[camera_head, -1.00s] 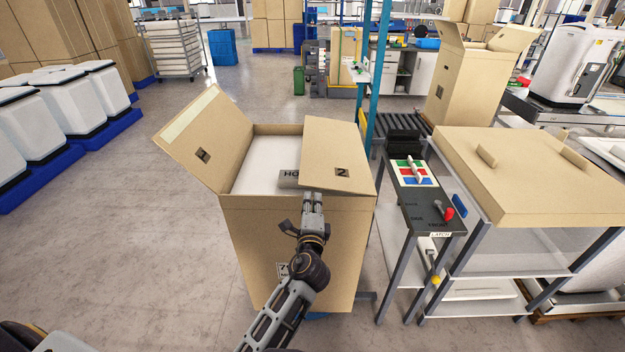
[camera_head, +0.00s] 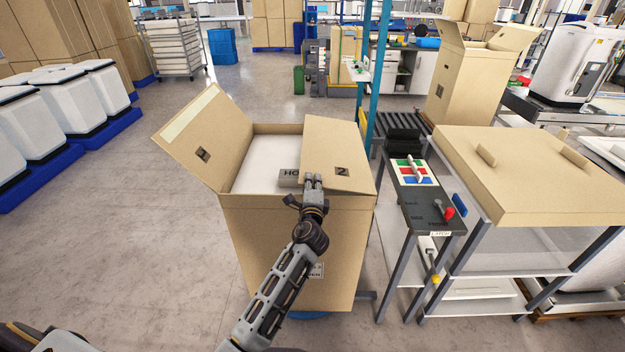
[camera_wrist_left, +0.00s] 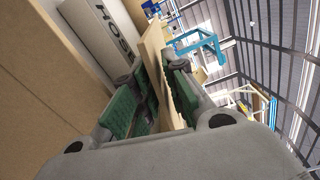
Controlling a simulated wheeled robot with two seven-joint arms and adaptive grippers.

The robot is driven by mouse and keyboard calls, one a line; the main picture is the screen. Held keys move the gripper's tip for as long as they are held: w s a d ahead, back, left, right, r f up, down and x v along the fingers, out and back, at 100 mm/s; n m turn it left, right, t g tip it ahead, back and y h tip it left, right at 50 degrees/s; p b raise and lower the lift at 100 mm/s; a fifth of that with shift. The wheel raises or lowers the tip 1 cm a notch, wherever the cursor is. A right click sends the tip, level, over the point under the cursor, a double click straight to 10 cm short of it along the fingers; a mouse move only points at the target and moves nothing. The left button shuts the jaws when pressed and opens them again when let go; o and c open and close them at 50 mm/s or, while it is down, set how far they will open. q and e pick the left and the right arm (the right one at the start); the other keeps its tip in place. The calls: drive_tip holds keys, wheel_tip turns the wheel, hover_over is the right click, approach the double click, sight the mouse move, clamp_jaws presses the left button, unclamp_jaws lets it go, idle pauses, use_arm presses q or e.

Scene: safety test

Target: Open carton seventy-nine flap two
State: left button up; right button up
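The tall open carton (camera_head: 290,245) stands in the middle of the head view. Flap one (camera_head: 203,150) leans outward on its left. Flap two (camera_head: 335,140), marked 2, slants over the right part of the opening. My left gripper (camera_head: 313,180) is at flap two's near left edge. In the left wrist view, the edge of flap two (camera_wrist_left: 157,62) lies between the green-padded fingers (camera_wrist_left: 160,92), which look apart, with no firm grip visible. My right gripper is out of view.
A dark control stand (camera_head: 432,212) with a red-knobbed lever and coloured panel is close on the right. A table with a cardboard lid (camera_head: 530,175) is beyond it. A teal post (camera_head: 376,70) rises behind the carton.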

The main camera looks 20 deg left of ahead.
use_arm(q)
drive_tip(key=shift+w+a, duration=0.2)
drive_tip(key=shift+w, duration=0.45)
drive_tip(key=shift+w+a, duration=0.1)
drive_tip(key=shift+w, duration=0.3)
clamp_jaws()
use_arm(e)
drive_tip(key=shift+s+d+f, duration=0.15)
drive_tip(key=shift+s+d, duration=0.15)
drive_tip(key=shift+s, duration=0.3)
